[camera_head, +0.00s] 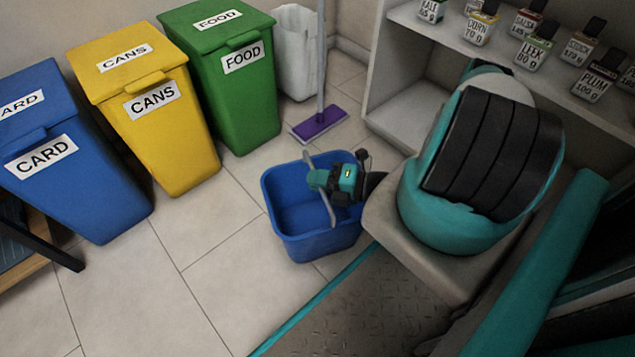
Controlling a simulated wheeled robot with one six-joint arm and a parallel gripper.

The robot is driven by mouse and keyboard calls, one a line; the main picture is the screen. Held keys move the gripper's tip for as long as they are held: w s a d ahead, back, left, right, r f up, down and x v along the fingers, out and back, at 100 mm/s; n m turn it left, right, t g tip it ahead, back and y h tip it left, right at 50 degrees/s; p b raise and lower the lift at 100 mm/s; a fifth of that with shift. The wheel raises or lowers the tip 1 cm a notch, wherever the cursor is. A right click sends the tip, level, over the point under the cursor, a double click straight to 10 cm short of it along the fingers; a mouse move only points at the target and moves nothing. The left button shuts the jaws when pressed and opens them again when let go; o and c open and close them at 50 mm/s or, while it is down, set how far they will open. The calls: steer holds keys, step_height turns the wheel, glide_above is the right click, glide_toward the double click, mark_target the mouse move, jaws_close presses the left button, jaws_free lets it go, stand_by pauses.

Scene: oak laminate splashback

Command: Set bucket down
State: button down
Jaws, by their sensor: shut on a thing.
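The blue bucket (313,236) is in the middle of the head view, upright, with its open top facing me and its inside looking empty. Its grey handle (325,195) stands up over the opening. My gripper (322,183) is above the bucket and is shut on the handle. The gripper body and arm hide part of the bucket's right rim. I cannot tell whether the bucket's base touches the tiled floor (205,255).
Blue card (75,185), yellow cans (165,135) and green food (235,90) bins stand at the left and back. A purple mop (320,124) and white bin (297,50) are behind. Shelves (400,110) stand right. Floor left of the bucket is clear.

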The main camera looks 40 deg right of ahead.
steer(key=shift+r, duration=0.1)
steer(key=c, duration=1.6)
jaws_free()
steer(key=shift+f, duration=0.2)
steer(key=o, duration=0.4)
steer(key=shift+o, duration=0.2)
steer(key=shift+r, duration=0.2)
steer(key=p+v, duration=0.4)
steer(key=v, duration=0.8)
